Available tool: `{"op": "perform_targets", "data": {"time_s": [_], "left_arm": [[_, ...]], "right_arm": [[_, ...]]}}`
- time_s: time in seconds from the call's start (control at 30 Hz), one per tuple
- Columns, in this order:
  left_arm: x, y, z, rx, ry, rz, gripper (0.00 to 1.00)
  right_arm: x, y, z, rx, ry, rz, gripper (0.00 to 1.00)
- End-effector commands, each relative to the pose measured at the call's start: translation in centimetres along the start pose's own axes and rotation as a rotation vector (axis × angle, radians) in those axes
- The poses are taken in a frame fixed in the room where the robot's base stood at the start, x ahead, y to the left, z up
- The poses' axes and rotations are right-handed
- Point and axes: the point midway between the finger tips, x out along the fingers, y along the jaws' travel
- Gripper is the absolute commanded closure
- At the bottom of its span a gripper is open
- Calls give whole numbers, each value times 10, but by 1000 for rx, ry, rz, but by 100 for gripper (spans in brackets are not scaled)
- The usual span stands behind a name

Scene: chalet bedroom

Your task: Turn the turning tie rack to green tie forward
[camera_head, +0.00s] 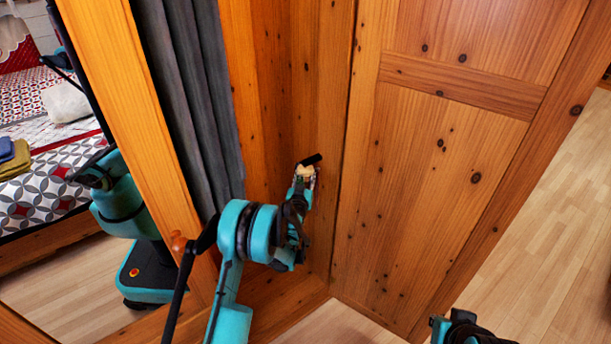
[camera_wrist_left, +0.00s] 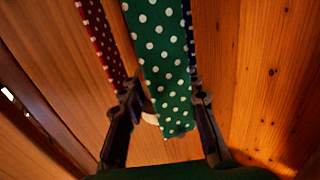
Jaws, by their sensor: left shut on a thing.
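The turning tie rack (camera_head: 306,171) is small in the head view, a pale part with a short black rod by the wooden corner. In the left wrist view, a green tie with white dots (camera_wrist_left: 163,55) hangs in front of the lens, between the fingers. A red dotted tie (camera_wrist_left: 100,38) is left of it, and a dark blue dotted tie (camera_wrist_left: 188,30) shows behind its right edge. My left gripper (camera_head: 304,178) is at the rack and shut on it; its fingers (camera_wrist_left: 166,100) flank the green tie. The tie hides the exact grip. My right gripper (camera_head: 462,329) is partly cut off below.
A wooden panel door (camera_head: 430,170) stands close to the right of the rack. A grey curtain-like cloth (camera_head: 190,90) hangs to the left, beside a mirror frame (camera_head: 140,120). The mirror reflects the bed and part of me. Bare floor (camera_head: 540,260) lies at right.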

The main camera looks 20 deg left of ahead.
Motion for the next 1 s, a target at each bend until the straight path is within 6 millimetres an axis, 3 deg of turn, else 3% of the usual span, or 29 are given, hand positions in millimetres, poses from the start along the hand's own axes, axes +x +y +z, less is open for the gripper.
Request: {"op": "perform_targets", "data": {"time_s": [0.5,1.0], "left_arm": [[1,2,0,0,0,-406,99],[1,0,0,1,0,-536,99]], "right_arm": [[0,0,0,0,0,0,100],[0,0,0,0,0,0,100]]}}
